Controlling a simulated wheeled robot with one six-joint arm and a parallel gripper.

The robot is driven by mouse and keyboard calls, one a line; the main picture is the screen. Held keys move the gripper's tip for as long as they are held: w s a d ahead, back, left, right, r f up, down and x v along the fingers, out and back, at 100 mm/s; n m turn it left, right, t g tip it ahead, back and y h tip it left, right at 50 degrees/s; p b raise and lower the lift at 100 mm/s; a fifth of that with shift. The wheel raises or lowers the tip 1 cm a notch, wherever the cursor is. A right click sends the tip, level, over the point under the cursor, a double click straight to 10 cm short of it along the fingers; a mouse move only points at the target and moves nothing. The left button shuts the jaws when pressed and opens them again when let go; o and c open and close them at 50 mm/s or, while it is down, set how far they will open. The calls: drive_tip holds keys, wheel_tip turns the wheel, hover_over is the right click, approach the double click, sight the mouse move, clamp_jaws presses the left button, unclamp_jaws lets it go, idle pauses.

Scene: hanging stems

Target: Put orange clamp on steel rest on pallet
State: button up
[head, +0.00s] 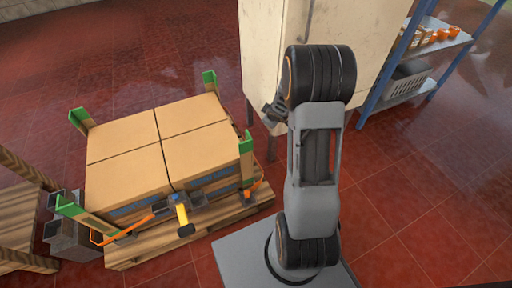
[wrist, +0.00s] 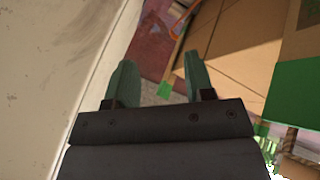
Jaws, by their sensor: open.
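The wooden pallet (head: 150,250) carries several cardboard boxes (head: 165,140) with green corner pieces (head: 76,118). A thin orange piece (head: 125,229) lies along its front left, and a smaller orange piece (head: 252,190) is at its right corner. I cannot tell which is the orange clamp. A small grey metal part (head: 196,200) at the pallet's front may be the steel rest; a yellow-handled tool (head: 182,214) is against it. My gripper (head: 268,112) is up beside the pale cabinet, right of the boxes. Its fingers (wrist: 160,80) are apart with nothing between them.
The pale cabinet (head: 262,55) stands close behind my gripper and fills the left of the wrist view. A blue-framed shelf (head: 405,85) at back right holds orange items (head: 438,35) and a grey basket. Wooden furniture (head: 25,215) stands far left. Red tiled floor is clear at right.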

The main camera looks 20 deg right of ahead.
drive_tip(key=s+a+r+m+g+h, duration=0.1)
drive_tip(key=s+a+r+m, duration=0.1)
drive_tip(key=s+a+r, duration=0.3)
drive_tip(key=s+a+r+m+g, duration=0.1)
drive_tip(key=s+a+r+m, duration=0.1)
drive_tip(key=s+r, duration=0.3)
drive_tip(key=s+a+r+m+g+y, duration=0.2)
drive_tip(key=s+a+r, duration=0.3)
drive_tip(key=s+a, duration=0.4)
drive_tip(key=s, duration=0.2)
drive_tip(key=shift+s+a+m+g+y, duration=0.25)
drive_tip(key=shift+s+m+g+y, duration=0.05)
drive_tip(key=shift+s+m+y, duration=0.1)
drive_tip(key=shift+r, duration=0.15)
